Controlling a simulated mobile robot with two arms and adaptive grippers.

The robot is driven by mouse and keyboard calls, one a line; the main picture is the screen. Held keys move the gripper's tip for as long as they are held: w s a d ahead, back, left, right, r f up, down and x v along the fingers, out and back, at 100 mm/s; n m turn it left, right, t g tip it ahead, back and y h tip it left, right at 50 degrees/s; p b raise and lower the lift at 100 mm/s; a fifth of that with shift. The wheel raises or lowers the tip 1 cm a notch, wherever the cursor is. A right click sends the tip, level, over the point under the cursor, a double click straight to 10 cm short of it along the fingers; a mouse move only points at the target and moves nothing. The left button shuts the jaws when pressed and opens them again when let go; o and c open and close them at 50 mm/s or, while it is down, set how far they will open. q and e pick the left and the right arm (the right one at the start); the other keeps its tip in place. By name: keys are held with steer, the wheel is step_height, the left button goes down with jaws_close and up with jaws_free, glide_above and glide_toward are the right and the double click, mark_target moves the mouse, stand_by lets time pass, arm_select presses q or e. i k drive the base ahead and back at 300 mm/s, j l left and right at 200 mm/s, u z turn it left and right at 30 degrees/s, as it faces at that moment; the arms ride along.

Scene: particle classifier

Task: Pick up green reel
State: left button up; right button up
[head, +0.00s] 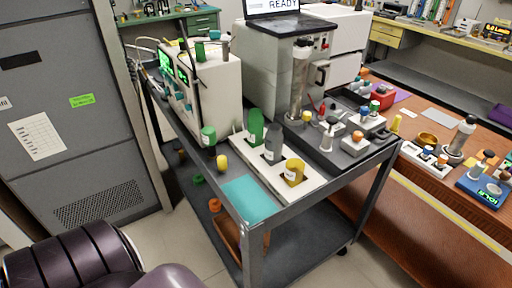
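Several green pieces show on and around the metal cart, and I cannot tell for sure which one is the reel. A short green cylinder with a pale label (208,137) is at the cart's left edge, beside the white instrument. A small green ring-like piece (198,180) lies lower, at the cart's left side. A taller green cylinder (255,127) stands in a white holder plate (310,184), behind a grey cylinder (273,145) and a yellow one (293,172). Neither of my grippers is in view.
The cart (254,262) has a teal mat (250,199) at its front corner. A small yellow piece (222,162) is near the left edge. A white instrument (213,85) and a tall grey machine (273,70) stand behind. A grey cabinet (70,110) is left; a brown bench (440,175) is right.

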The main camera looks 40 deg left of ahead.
mark_target(198, 180)
steer(key=j+z, duration=0.4)
steer(key=k+j+z, duration=0.1)
steer(key=j+z, duration=0.25)
steer(key=k+j+z, duration=0.15)
steer(key=j+z, duration=0.25)
steer(key=j, duration=0.1)
